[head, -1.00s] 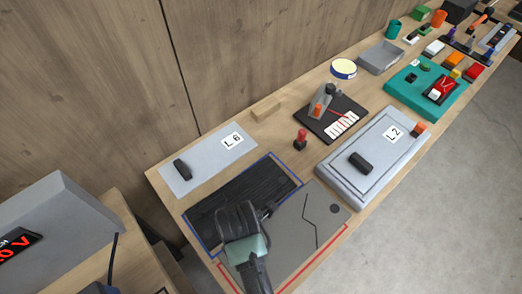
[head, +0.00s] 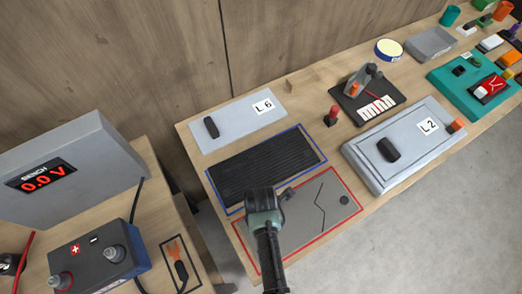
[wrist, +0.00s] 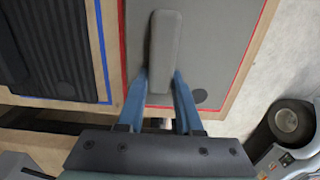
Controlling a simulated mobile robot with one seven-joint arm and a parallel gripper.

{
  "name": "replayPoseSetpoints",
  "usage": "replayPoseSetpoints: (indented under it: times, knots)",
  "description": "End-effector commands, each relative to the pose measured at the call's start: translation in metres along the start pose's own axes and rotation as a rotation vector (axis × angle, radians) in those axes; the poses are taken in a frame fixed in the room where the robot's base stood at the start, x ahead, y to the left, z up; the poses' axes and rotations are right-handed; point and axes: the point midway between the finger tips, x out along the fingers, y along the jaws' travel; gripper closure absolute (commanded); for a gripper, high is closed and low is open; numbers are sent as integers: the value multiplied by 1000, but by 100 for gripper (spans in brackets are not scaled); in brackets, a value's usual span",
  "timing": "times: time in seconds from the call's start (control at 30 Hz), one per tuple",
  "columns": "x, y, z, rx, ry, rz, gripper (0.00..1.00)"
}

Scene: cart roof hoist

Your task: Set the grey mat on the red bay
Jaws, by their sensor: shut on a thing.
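The grey mat (head: 318,212) has a dark round spot and a thin dark crooked line on it. In the head view it lies within the red bay outline (head: 352,190), with red showing along several sides. In the wrist view red lines flank the mat (wrist: 215,45) left and right, and a red strip shows below it. My gripper (wrist: 160,88) is shut on the mat's grey bar handle (wrist: 165,45), a finger on each side. In the head view my gripper (head: 265,200) hides the mat's left part. I cannot tell whether the mat touches the bench.
A black ribbed mat (head: 260,170) lies in the blue bay beside the red one. A grey L6 panel (head: 235,118) is behind it. Bare floor lies in front.

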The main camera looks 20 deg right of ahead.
Motion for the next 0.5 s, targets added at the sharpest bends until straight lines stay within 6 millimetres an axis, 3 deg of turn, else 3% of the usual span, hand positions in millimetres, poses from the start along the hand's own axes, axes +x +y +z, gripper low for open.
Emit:
replayPoseSetpoints:
  times: [0.07, 0.1, 0.23, 0.5]
  knots:
    - [-1, 1, 0, 0, 0, 2, 100]
    - [0, 0, 0, 0, 2, 0, 58]
    - [0, 0, 0, 0, 2, 0, 35]
    - [0, 0, 0, 0, 2, 0, 35]
